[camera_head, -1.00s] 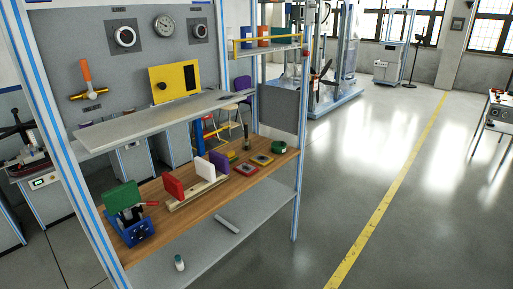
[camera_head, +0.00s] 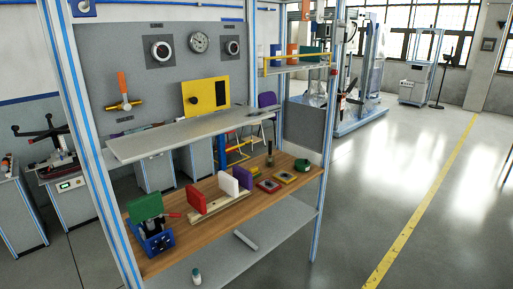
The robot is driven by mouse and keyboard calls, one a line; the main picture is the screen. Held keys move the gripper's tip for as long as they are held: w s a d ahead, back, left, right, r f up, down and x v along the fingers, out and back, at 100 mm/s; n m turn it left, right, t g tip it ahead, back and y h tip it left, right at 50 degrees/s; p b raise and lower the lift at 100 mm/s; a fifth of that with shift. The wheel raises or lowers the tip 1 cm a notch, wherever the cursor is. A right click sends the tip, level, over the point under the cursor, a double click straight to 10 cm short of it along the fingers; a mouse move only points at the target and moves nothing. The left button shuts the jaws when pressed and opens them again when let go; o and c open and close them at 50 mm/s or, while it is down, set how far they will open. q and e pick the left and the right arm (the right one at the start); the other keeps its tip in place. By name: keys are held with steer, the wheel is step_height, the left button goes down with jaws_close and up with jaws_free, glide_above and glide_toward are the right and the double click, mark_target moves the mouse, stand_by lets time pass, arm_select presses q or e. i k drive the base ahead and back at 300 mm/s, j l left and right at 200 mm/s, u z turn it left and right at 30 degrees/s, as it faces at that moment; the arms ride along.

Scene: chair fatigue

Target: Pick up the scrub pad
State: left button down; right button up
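No single thing is clearly marked as the scrub pad. A green rectangular block (camera_head: 146,207) stands above a blue holder (camera_head: 153,242) at the left end of the wooden shelf. A red pad (camera_head: 196,199), a white pad (camera_head: 228,185) and a purple pad (camera_head: 243,177) stand upright in a row on a wooden rack (camera_head: 214,206). I cannot tell which of these is the scrub pad. Neither of my grippers is in view.
The wooden shelf (camera_head: 180,254) sits in a metal frame, with a grey shelf (camera_head: 160,139) above it. The floor (camera_head: 390,190) right of the frame is clear.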

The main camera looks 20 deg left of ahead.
mark_target(254, 169)
steer(key=i+u, duration=0.1)
steer(key=i, duration=1.55)
steer(key=i+l+u, duration=0.1)
steer(key=i+u, duration=0.15)
steer(key=i, duration=0.3)
steer(key=i+l+u, duration=0.15)
steer(key=i+u, duration=0.15)
steer(key=i, duration=0.2)
steer(key=i+l+u, duration=0.25)
steer(key=i, duration=0.25)
steer(key=i+l+u, duration=0.3)
steer(key=i+l, duration=0.15)
